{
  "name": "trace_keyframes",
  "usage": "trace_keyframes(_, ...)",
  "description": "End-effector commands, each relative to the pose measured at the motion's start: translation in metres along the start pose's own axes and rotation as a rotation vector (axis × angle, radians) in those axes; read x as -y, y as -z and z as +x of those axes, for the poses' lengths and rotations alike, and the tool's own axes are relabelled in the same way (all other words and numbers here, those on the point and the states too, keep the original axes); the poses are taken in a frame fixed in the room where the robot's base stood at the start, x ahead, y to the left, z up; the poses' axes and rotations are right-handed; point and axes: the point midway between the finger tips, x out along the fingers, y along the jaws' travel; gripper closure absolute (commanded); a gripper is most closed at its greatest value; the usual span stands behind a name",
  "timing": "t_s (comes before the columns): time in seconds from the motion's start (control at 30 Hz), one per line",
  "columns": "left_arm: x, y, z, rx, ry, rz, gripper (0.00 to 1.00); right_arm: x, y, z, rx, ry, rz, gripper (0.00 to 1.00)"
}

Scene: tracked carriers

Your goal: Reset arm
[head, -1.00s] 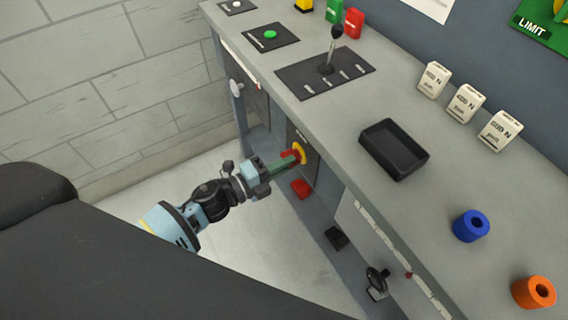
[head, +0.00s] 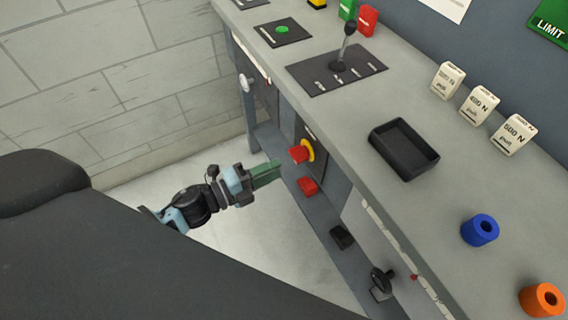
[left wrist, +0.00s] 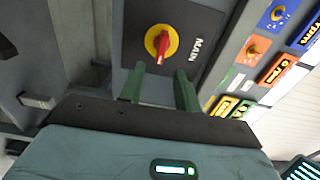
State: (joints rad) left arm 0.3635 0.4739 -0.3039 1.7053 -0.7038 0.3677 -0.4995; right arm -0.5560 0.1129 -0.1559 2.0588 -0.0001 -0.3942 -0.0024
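The left gripper (head: 276,168) is pulled back a little from the panel on the bench front, with its green fingers pointing at it. In the left wrist view the two fingers (left wrist: 159,84) stand apart with nothing between them, so it is open and empty. Just ahead is a red rotary switch (head: 299,154) on a yellow disc, on a dark plate marked MAIN. The switch (left wrist: 161,44) shows clear of the fingers in the left wrist view. My right gripper is not in view.
The grey bench top (head: 352,116) carries a lever (head: 346,48), a black tray (head: 404,150), white weight blocks (head: 481,105), a blue ring (head: 480,229) and an orange ring (head: 542,299). A red block (head: 307,186) is below the switch. The floor left of the bench is clear.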

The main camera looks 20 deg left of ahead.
Motion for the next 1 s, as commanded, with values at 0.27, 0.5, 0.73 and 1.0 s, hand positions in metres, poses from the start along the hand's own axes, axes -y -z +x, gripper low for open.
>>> trace_keyframes(0.27, 0.000, 0.001, -0.019, -0.001, 0.000, 0.001, 0.67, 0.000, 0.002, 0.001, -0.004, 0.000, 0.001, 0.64)
trace_keyframes(0.5, 0.000, 0.000, -0.019, -0.001, 0.000, 0.001, 0.67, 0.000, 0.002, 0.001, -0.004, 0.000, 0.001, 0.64)
trace_keyframes(0.73, 0.000, 0.000, -0.019, 0.000, 0.000, 0.001, 0.67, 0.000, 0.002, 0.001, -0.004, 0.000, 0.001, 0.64)
trace_keyframes(1.0, -0.032, 0.023, -0.048, 0.132, -0.053, -0.276, 0.67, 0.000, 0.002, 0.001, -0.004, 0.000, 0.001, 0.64)
